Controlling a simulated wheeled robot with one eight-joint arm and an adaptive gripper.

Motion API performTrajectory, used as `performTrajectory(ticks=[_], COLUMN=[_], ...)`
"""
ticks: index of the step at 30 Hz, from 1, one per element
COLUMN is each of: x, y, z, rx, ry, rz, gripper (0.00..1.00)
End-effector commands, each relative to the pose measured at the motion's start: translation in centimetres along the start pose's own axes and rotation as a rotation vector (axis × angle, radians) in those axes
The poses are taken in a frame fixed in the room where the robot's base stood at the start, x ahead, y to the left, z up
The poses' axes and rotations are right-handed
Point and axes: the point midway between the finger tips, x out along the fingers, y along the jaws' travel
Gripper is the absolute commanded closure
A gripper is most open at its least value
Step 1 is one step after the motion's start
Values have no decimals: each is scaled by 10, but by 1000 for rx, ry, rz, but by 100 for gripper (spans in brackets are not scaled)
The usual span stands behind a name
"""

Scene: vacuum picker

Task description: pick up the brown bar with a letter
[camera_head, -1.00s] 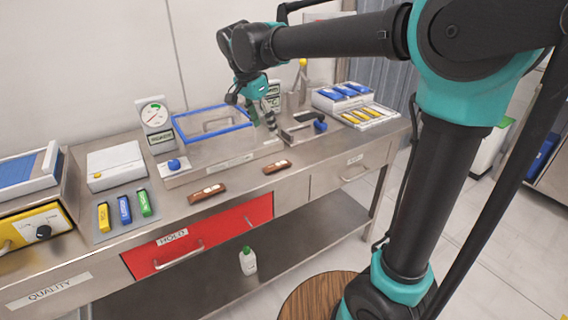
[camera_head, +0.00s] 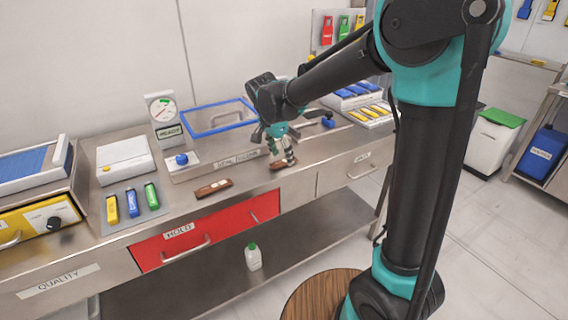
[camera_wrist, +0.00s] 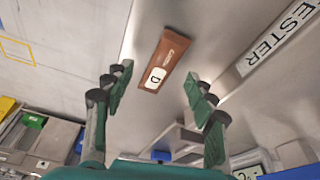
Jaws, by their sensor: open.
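A brown bar (camera_wrist: 170,49) with a white label bearing the letter D lies on the steel bench in the wrist view, ahead of and between my fingertips. In the head view this bar (camera_head: 278,165) is near the bench's front edge, partly hidden by my fingers. My gripper (camera_head: 282,152) is open above it and points down; its green-padded fingers also show in the wrist view (camera_wrist: 158,96). They look apart from the bar. A second brown bar (camera_head: 206,190) with a pale label lies further left; its lettering is too small to read.
A blue-rimmed clear box (camera_head: 219,118) and a gauge (camera_head: 163,112) stand behind. Yellow, blue and green sticks (camera_head: 132,203) lie at left. A tray of yellow bars (camera_head: 371,114) stands at right. The red HOLD drawer (camera_head: 205,232) is below.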

Motion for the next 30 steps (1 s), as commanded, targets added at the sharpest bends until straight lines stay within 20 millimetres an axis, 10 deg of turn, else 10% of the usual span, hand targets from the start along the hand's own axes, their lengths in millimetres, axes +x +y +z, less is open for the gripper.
performTrajectory(ticks=[12, 25, 30], x=[16, 15, 15], y=[0, 0, 0], z=[0, 0, 0], rx=[-1, -1, -1], ry=[0, 0, 0], rz=[0, 0, 0], gripper=[45, 98, 98])
